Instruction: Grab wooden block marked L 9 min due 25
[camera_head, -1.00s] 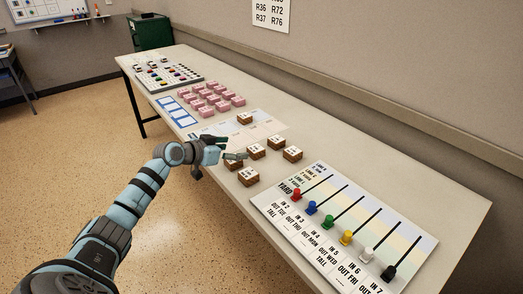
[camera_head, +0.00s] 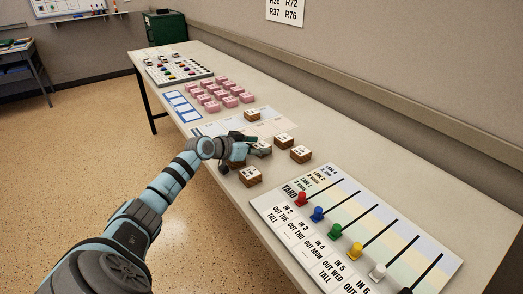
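Several wooden blocks with white tops and small dark marks lie on the long table; the marks are too small to read, so I cannot tell which is L 9 min due 25. My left gripper (camera_head: 252,147) reaches over the table edge, its fingers at one block (camera_head: 263,147), which they partly hide. I cannot tell whether the fingers are shut on it. Other blocks are the front block (camera_head: 250,177), the right block (camera_head: 300,154), the middle block (camera_head: 284,139) and the back block (camera_head: 252,115). My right gripper is not in view.
A yard board (camera_head: 355,232) with coloured pegs in slots lies at the near right. Pink blocks (camera_head: 220,95), a blue-framed card (camera_head: 181,106) and a peg board (camera_head: 180,72) lie farther back. The table's right strip (camera_head: 330,130) is clear.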

